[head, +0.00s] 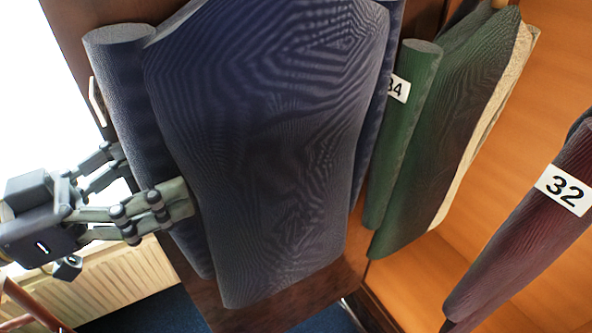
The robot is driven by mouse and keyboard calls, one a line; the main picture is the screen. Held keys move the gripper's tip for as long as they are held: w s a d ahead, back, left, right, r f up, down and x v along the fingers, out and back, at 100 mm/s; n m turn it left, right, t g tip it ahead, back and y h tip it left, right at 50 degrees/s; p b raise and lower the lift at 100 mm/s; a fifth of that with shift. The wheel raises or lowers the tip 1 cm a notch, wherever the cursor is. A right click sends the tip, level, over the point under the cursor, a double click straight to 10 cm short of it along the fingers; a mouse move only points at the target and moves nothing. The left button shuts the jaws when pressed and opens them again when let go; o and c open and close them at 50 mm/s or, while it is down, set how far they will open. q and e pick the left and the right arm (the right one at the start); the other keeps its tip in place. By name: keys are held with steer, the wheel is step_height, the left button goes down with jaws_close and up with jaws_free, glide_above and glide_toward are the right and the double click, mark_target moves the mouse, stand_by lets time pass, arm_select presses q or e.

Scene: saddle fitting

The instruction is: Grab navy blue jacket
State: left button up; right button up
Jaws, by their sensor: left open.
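The navy blue jacket (270,140) hangs large in the middle of the head view, tilted in the picture. Its left sleeve (130,110) hangs along its left side. My left gripper (160,178) comes in from the left at that sleeve. Its fingers are open; the nearer finger lies in front of the gap between sleeve and jacket body, and the other is partly hidden behind the sleeve. I cannot tell whether they touch the cloth. My right gripper is not in view.
A green jacket (440,140) with a tag reading 34 (398,88) hangs right beside the navy one. A dark red sleeve (520,235) with a tag reading 32 (565,190) is at the far right. A radiator (125,280) stands at the lower left, with blue floor below.

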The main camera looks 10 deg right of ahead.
mark_target(192, 160)
arm_select(q)
steer(key=p+x, duration=0.2)
steer(key=x, duration=0.1)
steer(key=shift+d+r+p, duration=0.2)
steer(key=shift+d+p, duration=0.05)
steer(key=shift+p, duration=0.05)
steer(key=shift+w+d, duration=0.15)
steer(key=shift+d, duration=0.15)
steer(key=p+x, duration=0.4)
steer(key=shift+d+f, duration=0.1)
steer(key=shift+d, duration=0.25)
steer(key=shift+w+d+f+p, duration=0.1)
steer(key=shift+d+f+p, duration=0.2)
steer(key=shift+d, duration=0.2)
steer(key=shift+a, duration=0.1)
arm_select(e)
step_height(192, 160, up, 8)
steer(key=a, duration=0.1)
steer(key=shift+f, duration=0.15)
arm_select(q)
steer(key=shift+c, duration=1.3)
steer(key=c, duration=1.4)
jaws_close()
steer(key=shift+r, duration=0.15)
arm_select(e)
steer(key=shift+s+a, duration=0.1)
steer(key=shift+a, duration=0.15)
